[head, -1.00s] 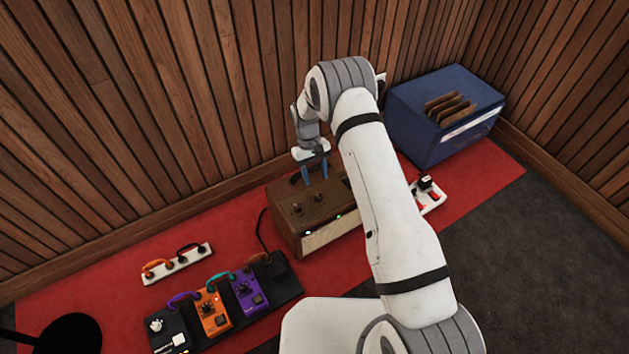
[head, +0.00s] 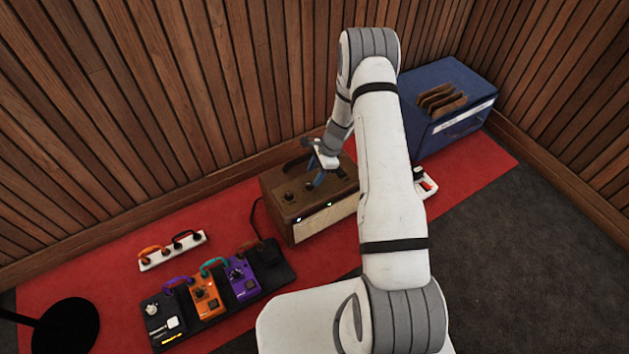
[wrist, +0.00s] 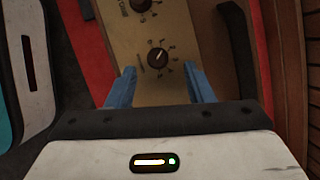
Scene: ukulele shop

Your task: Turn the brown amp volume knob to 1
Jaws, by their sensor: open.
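The brown amp (head: 283,222) stands on the red carpet by the wall, with dark knobs on its top panel. My gripper (head: 318,180) is over this panel, tilted, its blue fingers open. In the wrist view a dark knob (wrist: 157,58) with a pale pointer line and a dial of small marks lies ahead, between the lines of the open fingers (wrist: 160,75). Nothing is held. A second knob (wrist: 140,5) is cut off at the top edge. The labels are too small to read, so I cannot tell which knob is volume.
A dark carrying handle (wrist: 238,45) runs along the amp's top beside the knobs. A pedalboard (head: 283,262) with several pedals and a white strip with cables (head: 172,250) lie to the left. A blue crate (head: 445,130) stands right. Grey floor (head: 510,250) is clear.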

